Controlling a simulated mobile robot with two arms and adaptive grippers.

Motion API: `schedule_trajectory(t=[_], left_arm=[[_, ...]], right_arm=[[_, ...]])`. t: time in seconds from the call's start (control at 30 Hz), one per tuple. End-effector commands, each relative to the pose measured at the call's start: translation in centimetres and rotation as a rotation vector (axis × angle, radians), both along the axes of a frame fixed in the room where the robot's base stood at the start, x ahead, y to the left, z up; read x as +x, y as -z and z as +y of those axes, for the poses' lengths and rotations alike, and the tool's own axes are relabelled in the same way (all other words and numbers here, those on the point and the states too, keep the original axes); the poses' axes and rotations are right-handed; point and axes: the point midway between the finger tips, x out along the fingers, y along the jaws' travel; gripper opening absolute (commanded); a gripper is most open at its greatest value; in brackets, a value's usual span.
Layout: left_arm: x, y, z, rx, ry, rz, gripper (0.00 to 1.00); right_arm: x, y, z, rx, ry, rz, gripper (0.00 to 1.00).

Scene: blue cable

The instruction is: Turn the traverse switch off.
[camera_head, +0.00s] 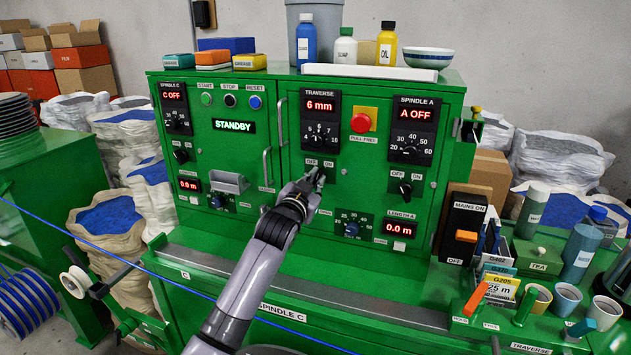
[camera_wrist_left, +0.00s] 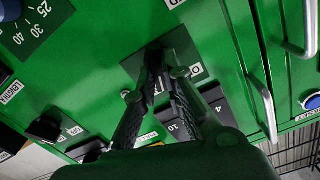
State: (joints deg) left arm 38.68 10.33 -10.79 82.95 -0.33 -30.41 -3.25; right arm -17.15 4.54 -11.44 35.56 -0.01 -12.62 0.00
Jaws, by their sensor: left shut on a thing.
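The traverse switch is a dark knob on a small dark plate (camera_head: 329,174) with OFF and ON labels above it, below the TRAVERSE display (camera_head: 319,106) that reads 6 mm. My left gripper (camera_head: 318,179) reaches up to this knob from the front and covers most of it. In the left wrist view, the two fingers (camera_wrist_left: 156,66) come together on the dark knob (camera_wrist_left: 155,49) at the plate. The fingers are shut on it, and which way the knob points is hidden. My right gripper does not show.
The SPINDLE C switch (camera_head: 181,153) and SPINDLE A switch (camera_head: 405,189) sit on either side. A red stop button (camera_head: 360,122) is above right. A door handle (camera_head: 267,166) stands out just left of my gripper. A blue cable (camera_head: 100,249) crosses low in front.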

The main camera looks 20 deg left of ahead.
Motion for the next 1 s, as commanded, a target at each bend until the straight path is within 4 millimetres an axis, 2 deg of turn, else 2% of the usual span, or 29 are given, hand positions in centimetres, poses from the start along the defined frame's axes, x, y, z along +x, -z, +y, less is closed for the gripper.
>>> schedule_trajectory(t=[0.6,1.0], left_arm=[[0.0,-0.1,0.3,-0.569,0.000,0.021,0.00],[0.0,0.0,0.4,-0.799,0.000,0.028,0.00]], right_arm=[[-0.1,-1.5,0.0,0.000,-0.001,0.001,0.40],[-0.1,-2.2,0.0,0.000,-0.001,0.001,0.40]])
